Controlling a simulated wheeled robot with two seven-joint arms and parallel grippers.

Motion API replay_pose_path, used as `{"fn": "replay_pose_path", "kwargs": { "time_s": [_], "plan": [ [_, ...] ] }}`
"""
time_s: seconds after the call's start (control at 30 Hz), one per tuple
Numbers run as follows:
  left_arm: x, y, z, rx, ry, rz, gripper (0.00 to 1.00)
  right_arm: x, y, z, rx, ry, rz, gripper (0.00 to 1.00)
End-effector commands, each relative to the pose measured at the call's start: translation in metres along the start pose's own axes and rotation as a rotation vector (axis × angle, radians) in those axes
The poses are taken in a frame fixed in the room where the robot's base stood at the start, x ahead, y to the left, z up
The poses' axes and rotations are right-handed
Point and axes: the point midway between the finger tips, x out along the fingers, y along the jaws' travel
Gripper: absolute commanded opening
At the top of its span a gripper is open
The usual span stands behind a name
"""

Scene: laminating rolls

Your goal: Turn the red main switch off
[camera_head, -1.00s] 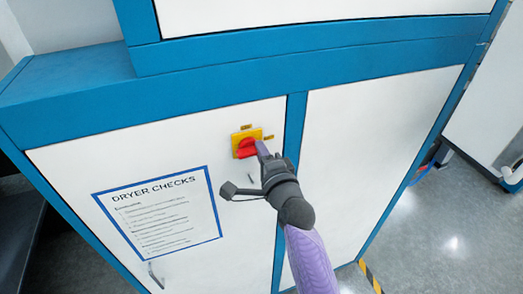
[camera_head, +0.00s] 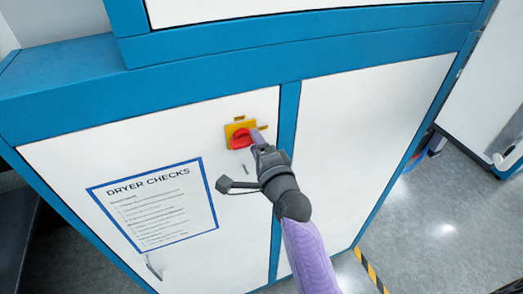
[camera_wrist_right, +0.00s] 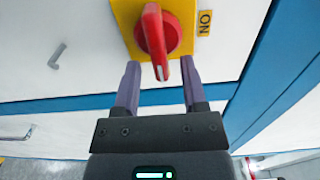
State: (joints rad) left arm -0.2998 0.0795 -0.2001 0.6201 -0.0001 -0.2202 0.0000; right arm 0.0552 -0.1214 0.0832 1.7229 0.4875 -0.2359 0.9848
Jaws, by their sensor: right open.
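The red main switch (camera_head: 240,139) is a red rotary knob on a yellow plate (camera_head: 231,127), fixed to the white cabinet front. In the right wrist view, the red knob (camera_wrist_right: 153,30) has its handle pointing down the picture, with a white mark near its end. My right gripper (camera_head: 258,137) is at the switch's right side in the head view. Its fingers (camera_wrist_right: 160,72) are open in the wrist view, with the handle's end between the tips; no clear contact shows. My left gripper is not in view.
A DRYER CHECKS sheet (camera_head: 155,205) is on the left door, with a door handle (camera_head: 152,267) below it. Blue frame bars (camera_head: 287,130) border the white panels. Grey floor (camera_head: 430,235) with a yellow-black stripe (camera_head: 371,270) is at right.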

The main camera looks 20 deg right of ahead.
Motion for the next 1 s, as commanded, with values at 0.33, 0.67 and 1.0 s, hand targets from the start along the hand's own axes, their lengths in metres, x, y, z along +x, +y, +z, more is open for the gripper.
{"fn": "replay_pose_path", "kwargs": {
  "time_s": [0.33,0.67,1.0],
  "plan": [
    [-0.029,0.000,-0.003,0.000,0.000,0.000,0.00,-0.077,-0.002,0.000,-0.002,-0.001,0.005,0.54],
    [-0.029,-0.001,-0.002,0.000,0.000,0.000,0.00,-0.092,0.000,0.000,0.000,0.000,0.001,0.54],
    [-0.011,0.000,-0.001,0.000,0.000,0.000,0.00,-0.093,0.036,0.002,-0.046,-0.010,0.050,0.54]
  ]
}}
